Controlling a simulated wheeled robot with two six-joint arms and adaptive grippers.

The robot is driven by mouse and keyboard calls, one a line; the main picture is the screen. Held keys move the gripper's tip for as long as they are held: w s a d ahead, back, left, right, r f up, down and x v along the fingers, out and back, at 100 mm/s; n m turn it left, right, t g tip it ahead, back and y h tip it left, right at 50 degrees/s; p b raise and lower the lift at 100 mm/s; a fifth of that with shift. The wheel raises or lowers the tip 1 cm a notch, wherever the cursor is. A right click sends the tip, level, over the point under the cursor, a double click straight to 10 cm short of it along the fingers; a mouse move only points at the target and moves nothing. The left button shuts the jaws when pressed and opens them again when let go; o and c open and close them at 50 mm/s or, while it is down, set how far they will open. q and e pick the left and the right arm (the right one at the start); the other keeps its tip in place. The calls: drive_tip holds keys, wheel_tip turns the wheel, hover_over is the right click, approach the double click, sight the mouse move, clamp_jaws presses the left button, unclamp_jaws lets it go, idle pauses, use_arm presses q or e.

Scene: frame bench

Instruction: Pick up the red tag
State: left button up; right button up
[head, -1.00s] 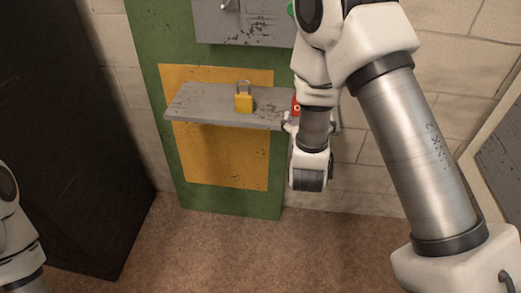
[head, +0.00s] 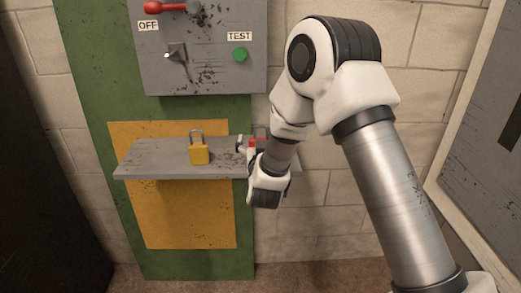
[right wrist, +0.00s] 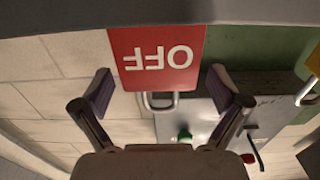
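The red tag (head: 259,143) stands at the right end of the grey shelf (head: 150,166), partly hidden behind my right gripper in the head view. In the right wrist view the tag (right wrist: 156,57) shows large and upside down, with white OFF lettering and a grey metal loop at its edge. My right gripper (head: 246,149) is at that end of the shelf. Its two fingers (right wrist: 163,95) are apart and empty in the wrist view, with the tag ahead of and between them. I cannot tell whether they touch it. My left gripper is not in view.
A yellow padlock (head: 199,152) stands on the shelf left of the tag. A grey switch box (head: 200,75) with a red lever (head: 165,7) and green button (head: 239,54) is above. A dark cabinet (head: 40,190) stands at the left, a framed panel (head: 480,150) at the right.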

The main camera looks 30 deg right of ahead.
drive_tip(key=c, duration=1.2)
drive_tip(key=shift+o, duration=0.2)
drive_tip(key=shift+r, duration=0.35)
wheel_tip(320, 180, up, 3)
drive_tip(key=shift+r+p, duration=0.1)
drive_tip(key=shift+p, duration=0.4)
drive_tip(key=s+a+p, duration=0.2)
drive_tip(key=s+p, duration=0.5)
drive_tip(key=s+a+r+p, duration=0.1)
drive_tip(key=s+p, duration=0.5)
drive_tip(key=s, duration=0.2)
drive_tip(key=shift+s+a+p, duration=0.3)
drive_tip(key=shift+a+p, duration=0.05)
drive_tip(key=shift+p, duration=0.05)
